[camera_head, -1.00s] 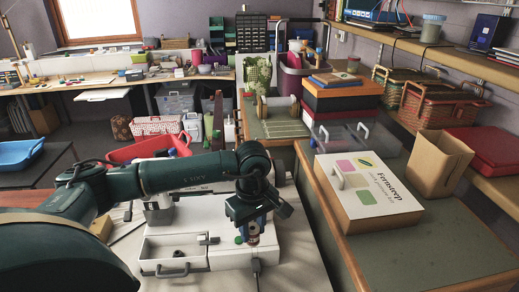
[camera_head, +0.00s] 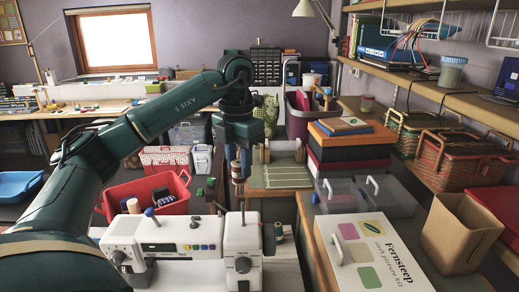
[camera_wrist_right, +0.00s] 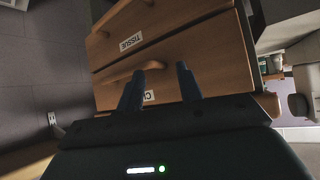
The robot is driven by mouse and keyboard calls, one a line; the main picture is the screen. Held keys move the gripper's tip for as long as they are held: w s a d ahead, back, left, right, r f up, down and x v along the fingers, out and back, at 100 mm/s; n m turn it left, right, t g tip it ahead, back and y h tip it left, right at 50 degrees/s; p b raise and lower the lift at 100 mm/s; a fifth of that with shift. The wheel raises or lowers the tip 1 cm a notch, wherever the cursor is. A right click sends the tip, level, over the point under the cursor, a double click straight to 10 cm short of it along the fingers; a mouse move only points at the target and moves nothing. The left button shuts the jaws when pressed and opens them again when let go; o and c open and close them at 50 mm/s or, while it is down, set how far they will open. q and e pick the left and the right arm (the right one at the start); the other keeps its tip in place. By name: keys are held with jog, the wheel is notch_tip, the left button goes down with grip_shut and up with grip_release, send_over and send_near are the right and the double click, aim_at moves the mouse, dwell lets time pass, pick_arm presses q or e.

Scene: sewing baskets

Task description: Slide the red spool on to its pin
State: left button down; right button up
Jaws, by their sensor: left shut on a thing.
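My left gripper (camera_head: 238,168) points down in the head view, above and behind the top of the white sewing machine (camera_head: 205,235). It is shut on a small spool with a dull red band (camera_head: 236,171), partly hidden by the fingers. Thin upright rods (camera_head: 243,212) stand on the machine's top, below the spool. The spool is apart from them; I cannot tell which rod is its pin.
A red tray (camera_head: 165,205) is behind the machine. The Fernsteep kit box (camera_head: 362,255) and a clear case (camera_head: 368,197) fill the right bench. Wooden drawers (camera_wrist_right: 165,60) face my right gripper.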

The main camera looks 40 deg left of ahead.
aim_at(242, 184)
pick_arm(q)
jog(key=shift+w+f, duration=0.15)
jog(key=shift+w, duration=0.45)
jog(key=shift+s+f, duration=0.3)
jog(key=shift+f, duration=0.15)
jog(key=shift+s+f, duration=0.1)
jog(key=shift+f, duration=0.25)
notch_tip(242, 184, down, 4)
jog(key=shift+r+b, duration=0.25)
jog(key=shift+b, duration=0.25)
jog(key=shift+f+b, duration=0.3)
jog(key=shift+f, duration=0.2)
pick_arm(e)
jog(key=shift+w+a+f, duration=0.1)
jog(key=shift+w+f, duration=0.15)
jog(key=shift+s, duration=0.15)
